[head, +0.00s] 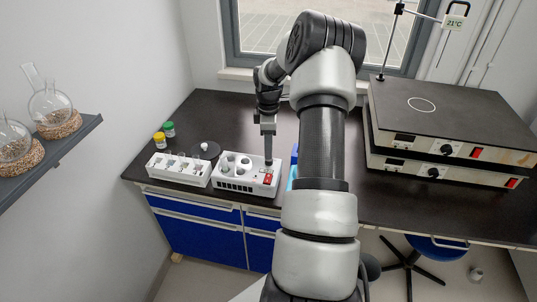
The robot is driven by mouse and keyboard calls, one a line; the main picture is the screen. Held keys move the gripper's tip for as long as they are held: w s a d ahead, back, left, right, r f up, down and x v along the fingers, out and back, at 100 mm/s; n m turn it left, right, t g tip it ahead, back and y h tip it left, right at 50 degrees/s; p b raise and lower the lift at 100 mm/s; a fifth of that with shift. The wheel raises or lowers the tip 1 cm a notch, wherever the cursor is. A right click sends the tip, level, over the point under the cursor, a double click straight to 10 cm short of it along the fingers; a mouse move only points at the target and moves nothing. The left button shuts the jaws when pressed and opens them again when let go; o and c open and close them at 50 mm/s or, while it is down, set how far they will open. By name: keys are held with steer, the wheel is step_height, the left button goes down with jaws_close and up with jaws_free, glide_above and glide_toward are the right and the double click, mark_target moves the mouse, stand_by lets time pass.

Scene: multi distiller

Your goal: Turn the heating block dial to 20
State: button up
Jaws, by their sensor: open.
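A white block unit (232,181) with several round wells on top stands on the bench, left of my arm. It has a red part (268,178) at its right end. My gripper (268,160) points down over this right end and hides part of it; I cannot tell whether it touches. The finger gap is too small to make out. At the right, two flat dark-topped heating units (455,112) are stacked. The upper has a black dial (446,149) and the lower has another dial (433,173). Dial settings are not readable.
A white rack (178,170) with small glassware stands left of the block unit, near yellow (159,138) and green (169,129) capped vials. A stand holds a display (454,23) reading 21°C. Bench behind the block is clear. Flasks sit on a left shelf (62,146).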

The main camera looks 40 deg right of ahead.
mark_target(268, 162)
step_height(268, 162, up, 12)
steer(key=shift+s+a+r, duration=0.15)
steer(key=shift+s+a, duration=0.05)
steer(key=shift+s, duration=0.05)
steer(key=shift+a, duration=0.1)
stand_by(0.4)
